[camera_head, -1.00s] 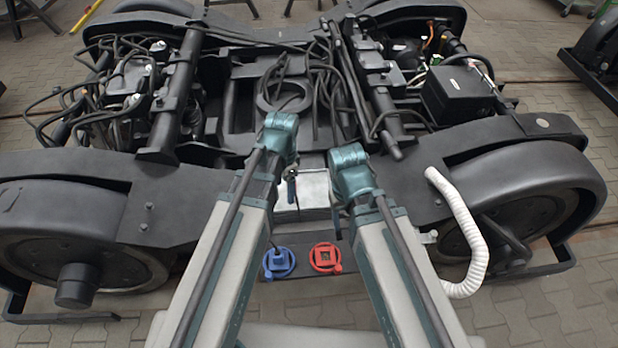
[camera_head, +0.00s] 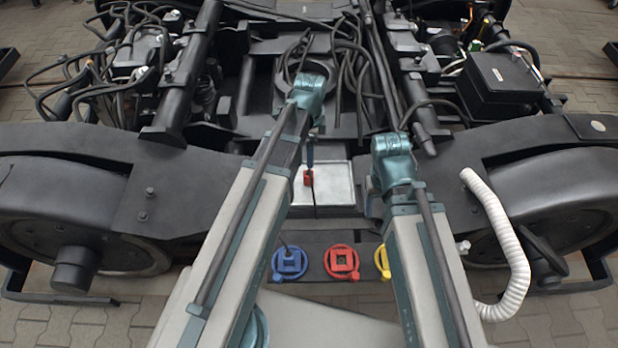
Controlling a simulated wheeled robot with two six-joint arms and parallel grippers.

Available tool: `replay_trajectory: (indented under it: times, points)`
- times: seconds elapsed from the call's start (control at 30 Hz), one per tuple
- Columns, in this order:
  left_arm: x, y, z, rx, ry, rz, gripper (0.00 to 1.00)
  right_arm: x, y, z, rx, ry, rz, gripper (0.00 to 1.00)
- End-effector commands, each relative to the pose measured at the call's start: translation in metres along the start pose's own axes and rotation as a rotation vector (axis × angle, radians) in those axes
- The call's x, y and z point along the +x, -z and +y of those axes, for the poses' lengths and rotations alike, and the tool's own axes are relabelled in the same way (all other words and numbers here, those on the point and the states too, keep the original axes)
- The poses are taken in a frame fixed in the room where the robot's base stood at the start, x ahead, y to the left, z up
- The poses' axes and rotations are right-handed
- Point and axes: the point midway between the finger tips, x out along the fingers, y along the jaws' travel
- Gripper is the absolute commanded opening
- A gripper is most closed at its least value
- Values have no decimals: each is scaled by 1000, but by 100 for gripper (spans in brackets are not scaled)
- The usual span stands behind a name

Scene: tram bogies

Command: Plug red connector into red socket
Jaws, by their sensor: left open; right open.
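A small red connector (camera_head: 308,178) shows on the pale metal tray (camera_head: 335,188) in the middle of the bogie, with a thin dark cable line by it. A small dark blue piece (camera_head: 310,152) is just behind it; I cannot tell what it is. The red socket (camera_head: 342,262) is a square in a red ring on the dark front plate, below and right of the tray. Its centre looks dark. My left arm rises left of the tray and my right arm right of it. Neither gripper's fingers can be made out.
A blue socket (camera_head: 289,263) sits left of the red one. A yellow socket (camera_head: 382,260) is on the right, partly hidden by my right arm. A white corrugated hose (camera_head: 505,240) hangs at the right. Black cables and bars fill the bogie behind the tray.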

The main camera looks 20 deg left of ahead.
Motion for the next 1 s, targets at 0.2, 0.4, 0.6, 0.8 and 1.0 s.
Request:
replay_trajectory:
  times: [0.2,0.4,0.6,0.8,1.0]
  points:
    - [26,0,0,0,0,0,78,25,2,-2,0,0,0,60]
    - [55,0,0,-1,0,0,78,54,3,-5,0,0,0,60]
    - [80,0,0,-1,0,0,78,80,5,-7,0,-1,0,60]
    - [85,0,-1,-1,0,0,78,84,5,-8,0,-2,0,60]
    - [84,0,0,-1,0,0,78,83,5,-8,0,-2,0,60]
